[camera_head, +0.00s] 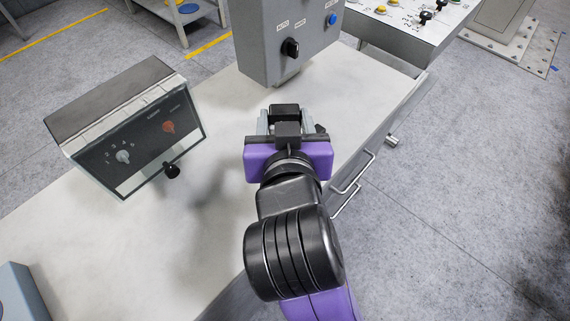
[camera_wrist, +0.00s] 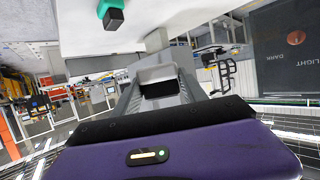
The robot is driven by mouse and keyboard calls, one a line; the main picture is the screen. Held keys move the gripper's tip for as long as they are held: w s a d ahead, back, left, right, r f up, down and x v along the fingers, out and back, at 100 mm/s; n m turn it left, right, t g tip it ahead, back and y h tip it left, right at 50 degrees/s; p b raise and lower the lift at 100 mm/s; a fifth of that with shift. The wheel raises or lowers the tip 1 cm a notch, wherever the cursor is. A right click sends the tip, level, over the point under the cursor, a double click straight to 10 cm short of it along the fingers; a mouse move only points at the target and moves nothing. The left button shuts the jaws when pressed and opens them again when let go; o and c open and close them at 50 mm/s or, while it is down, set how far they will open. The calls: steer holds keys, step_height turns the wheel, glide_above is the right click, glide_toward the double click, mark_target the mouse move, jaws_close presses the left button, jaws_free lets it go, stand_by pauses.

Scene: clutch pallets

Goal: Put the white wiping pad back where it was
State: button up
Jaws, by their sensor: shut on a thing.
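My gripper (camera_head: 285,122) is over the pale worktop, in front of the grey switch box in the head view. In the wrist view my gripper (camera_wrist: 160,88) has its two fingers closed on a small block. The block shows a whitish part, the white wiping pad (camera_wrist: 155,73), and a dark part between the fingers. In the head view only a black part of the held thing shows between the fingers, and the white is hidden. I cannot tell whether the pad touches the worktop.
A grey switch box (camera_head: 270,55) with a black knob stands beyond my gripper. A tilted dial box (camera_head: 130,150) stands at the left of the worktop (camera_head: 120,250). Metal handles (camera_head: 352,185) stick out at the right edge. A teal-and-black block (camera_wrist: 110,14) shows in the wrist view.

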step_height(320, 180, down, 14)
steer(key=shift+f+b, duration=0.1)
steer(key=shift+b, duration=0.4)
steer(key=o, duration=1.4)
steer(key=shift+f, duration=0.1)
steer(key=shift+c, duration=0.2)
steer(key=shift+r, duration=0.25)
steer(key=v, duration=1.2)
steer(key=shift+b, duration=0.4)
steer(key=shift+f, duration=0.15)
